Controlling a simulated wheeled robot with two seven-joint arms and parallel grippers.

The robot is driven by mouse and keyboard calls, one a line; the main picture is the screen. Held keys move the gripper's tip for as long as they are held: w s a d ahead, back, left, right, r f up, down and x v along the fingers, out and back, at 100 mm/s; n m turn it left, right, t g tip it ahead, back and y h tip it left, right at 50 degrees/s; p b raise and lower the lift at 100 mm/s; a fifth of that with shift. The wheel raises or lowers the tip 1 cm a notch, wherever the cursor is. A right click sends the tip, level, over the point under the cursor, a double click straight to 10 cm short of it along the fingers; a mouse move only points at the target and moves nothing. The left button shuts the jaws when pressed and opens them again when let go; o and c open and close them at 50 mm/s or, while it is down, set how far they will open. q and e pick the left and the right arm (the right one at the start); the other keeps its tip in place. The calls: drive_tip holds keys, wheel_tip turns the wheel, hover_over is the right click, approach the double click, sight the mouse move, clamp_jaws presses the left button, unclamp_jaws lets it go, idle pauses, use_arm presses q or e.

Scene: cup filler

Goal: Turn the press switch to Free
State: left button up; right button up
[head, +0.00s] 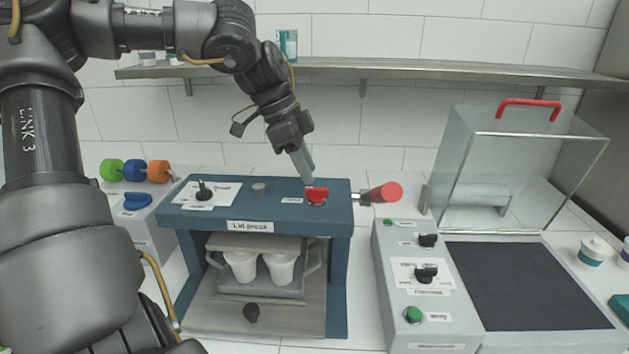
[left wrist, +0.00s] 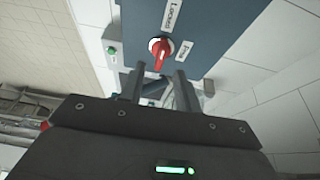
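The press switch (head: 317,194) is a red knob on the right of the blue lid press's top (head: 240,190). The same red knob (left wrist: 160,50) shows in the left wrist view on a blue panel, with a "Locked" label above it and a label reading like "Free" to its right. Which label the knob points to I cannot tell for sure. My left gripper (head: 305,166) comes down from above, its tips just over the knob. In the left wrist view its two fingers (left wrist: 157,86) are apart, with the knob beyond and between them. My right gripper is not in view.
A red-ended handle (head: 382,193) sticks out right of the press. Two white cups (head: 260,266) stand in a grey tray inside it. A black knob (head: 204,191) sits at the press's left. A control box (head: 425,275) and a clear cover (head: 525,160) stand at right.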

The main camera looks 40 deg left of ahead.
sight(316, 188)
use_arm(q)
drive_tip(key=shift+x, duration=2.15)
drive_tip(key=shift+c, duration=0.2)
clamp_jaws()
